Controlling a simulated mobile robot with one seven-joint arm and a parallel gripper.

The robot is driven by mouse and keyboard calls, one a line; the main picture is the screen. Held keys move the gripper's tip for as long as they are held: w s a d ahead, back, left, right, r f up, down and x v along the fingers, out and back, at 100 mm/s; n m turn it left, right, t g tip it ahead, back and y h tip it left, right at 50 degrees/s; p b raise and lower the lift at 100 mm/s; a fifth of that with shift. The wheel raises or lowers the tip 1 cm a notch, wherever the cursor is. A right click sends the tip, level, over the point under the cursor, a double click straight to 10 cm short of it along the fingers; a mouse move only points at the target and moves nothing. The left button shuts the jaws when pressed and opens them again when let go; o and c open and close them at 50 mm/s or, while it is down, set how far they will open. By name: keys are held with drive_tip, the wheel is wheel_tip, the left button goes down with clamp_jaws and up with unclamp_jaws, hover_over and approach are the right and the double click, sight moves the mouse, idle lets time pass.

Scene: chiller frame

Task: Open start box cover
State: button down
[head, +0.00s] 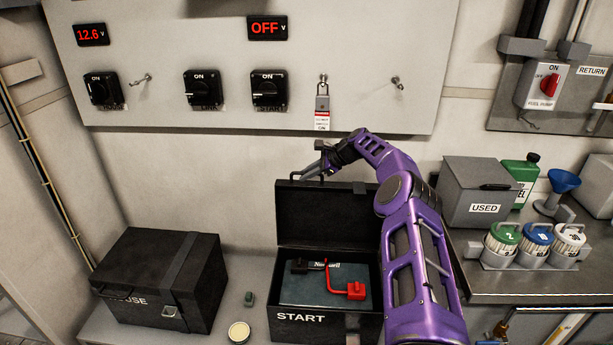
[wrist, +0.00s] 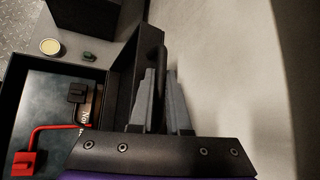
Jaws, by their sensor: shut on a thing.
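The black START box (head: 285,331) stands on the bench with its cover (head: 325,216) raised, standing roughly upright along the back edge. Inside lies a dark battery with a red terminal clamp (head: 356,291) and a black one (head: 299,266). The clamps also show in the wrist view, red (wrist: 25,163) and black (wrist: 77,93). My gripper (head: 311,171) is at the cover's upper edge, shut on its handle. In the wrist view the grey fingers (wrist: 160,75) lie on either side of the dark handle (wrist: 161,57). My arm hides the cover's right side.
A closed black box (head: 150,285) stands to the left, with a small round tin (head: 239,332) between. The wall panel (head: 200,45) with switches and a hanging padlock (head: 322,103) is above. A grey USED box (head: 478,192) and several capped canisters stand to the right.

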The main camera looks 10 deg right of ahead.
drive_tip(key=shift+d+f, duration=0.1)
drive_tip(key=c, duration=0.9)
unclamp_jaws()
drive_tip(key=v, duration=1.7)
drive_tip(key=shift+d+r, duration=0.2)
drive_tip(key=shift+r, duration=0.05)
